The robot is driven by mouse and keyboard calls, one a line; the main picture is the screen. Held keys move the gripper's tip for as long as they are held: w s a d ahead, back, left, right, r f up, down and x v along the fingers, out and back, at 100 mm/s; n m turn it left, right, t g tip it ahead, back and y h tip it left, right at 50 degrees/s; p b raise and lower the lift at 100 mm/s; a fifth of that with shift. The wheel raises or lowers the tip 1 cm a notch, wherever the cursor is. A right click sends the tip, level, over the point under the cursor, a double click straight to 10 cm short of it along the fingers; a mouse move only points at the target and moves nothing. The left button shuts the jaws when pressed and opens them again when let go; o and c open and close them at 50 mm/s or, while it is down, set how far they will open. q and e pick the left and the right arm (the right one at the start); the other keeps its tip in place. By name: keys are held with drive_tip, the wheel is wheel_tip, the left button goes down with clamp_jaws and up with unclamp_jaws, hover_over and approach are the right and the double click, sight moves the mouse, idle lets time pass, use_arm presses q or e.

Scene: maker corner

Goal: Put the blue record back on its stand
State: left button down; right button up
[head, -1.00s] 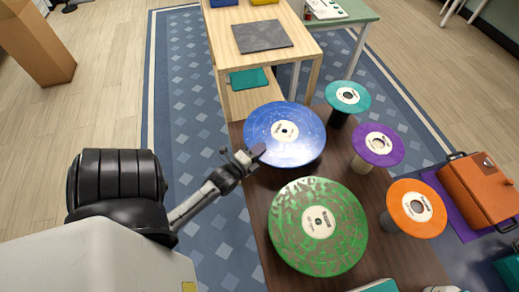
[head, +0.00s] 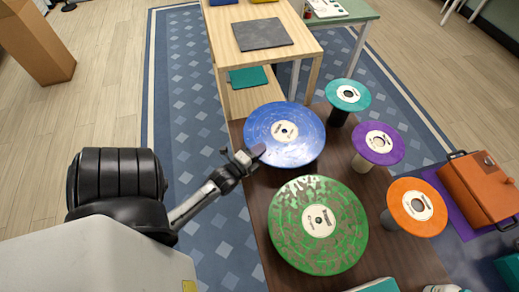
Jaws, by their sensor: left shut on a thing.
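The blue record (head: 297,152) lies about level at the far left of the dark wooden table, with a white label at its middle. My left gripper (head: 256,153) is shut on its left edge. A dark shape shows under its right edge; what is beneath the record is mostly hidden, so I cannot tell whether it rests on its stand. My right gripper is not in view.
A large green patterned record (head: 290,245) lies nearer on the table (head: 262,208). Teal (head: 340,102), purple (head: 390,155) and orange (head: 428,224) records sit on stands to the right. An orange case (head: 478,188) is at the far right. A light wooden table (head: 305,48) stands behind.

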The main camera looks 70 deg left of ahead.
use_arm(q)
drive_tip(key=c, duration=1.2)
unclamp_jaws()
drive_tip(key=shift+s, duration=0.1)
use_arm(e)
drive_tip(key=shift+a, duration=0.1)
